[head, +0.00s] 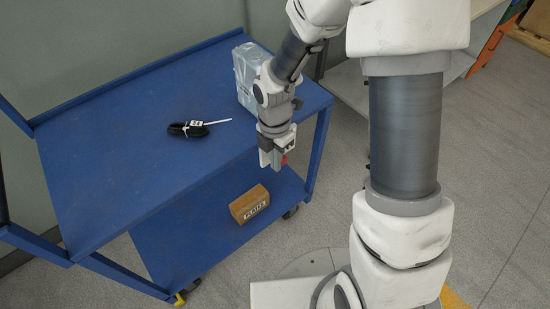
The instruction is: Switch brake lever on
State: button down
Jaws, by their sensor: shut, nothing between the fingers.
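A blue two-shelf cart stands at the left. A small yellow piece (180,298) shows at the wheel under its near corner and may be the brake lever; it is too small to tell its position. Another dark caster (290,212) shows under the right corner, with no lever clear on it. My gripper (270,162) points down at the cart's right edge, above the lower shelf, shut and empty. It is well apart from the yellow piece.
A cardboard box (249,204) sits on the lower shelf (190,240). Grey floor (490,190) is clear at the right. A light shelf unit (350,85) stands behind.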

aim_at(284, 158)
jog(key=shift+w+d+r+y+p, duration=0.15)
jog(key=shift+r+y+p, duration=0.25)
jog(key=shift+p, duration=0.6)
jog(key=p, duration=0.1)
jog(key=g+p, duration=0.1)
jog(key=shift+w+d+r+y+p, duration=0.15)
jog(key=shift+d+r+y+p, duration=0.15)
jog(key=shift+d+y, duration=0.1)
jog(key=y+p, duration=0.1)
jog(key=p, duration=0.1)
jog(key=w+d+g+y+p, duration=0.1)
jog(key=shift+d+r+g+y+p, duration=0.15)
jog(key=shift+r+g+y+p, duration=0.05)
jog(key=shift+g+y+p, duration=0.15)
jog(key=shift+w+d+g+y, duration=0.35)
jog(key=shift+d+g+y, duration=0.2)
jog(key=shift+y, duration=0.2)
jog(key=shift+w+d+f+g+y+b, duration=0.15)
jog(key=shift+w+d+g+y+b, duration=0.2)
jog(key=shift+y, duration=0.25)
jog(key=shift+w+d+f+g+y+b, duration=0.1)
jog(key=shift+w+d+g+y, duration=0.1)
jog(key=shift+d+g+y, duration=0.35)
jog(key=shift+w+y, duration=0.1)
jog(key=shift+y, duration=0.15)
jog(key=shift+w+d+b, duration=0.35)
jog(key=shift+d+b, duration=0.2)
jog(key=shift+b, duration=0.35)
jog(key=shift+w+d, duration=0.1)
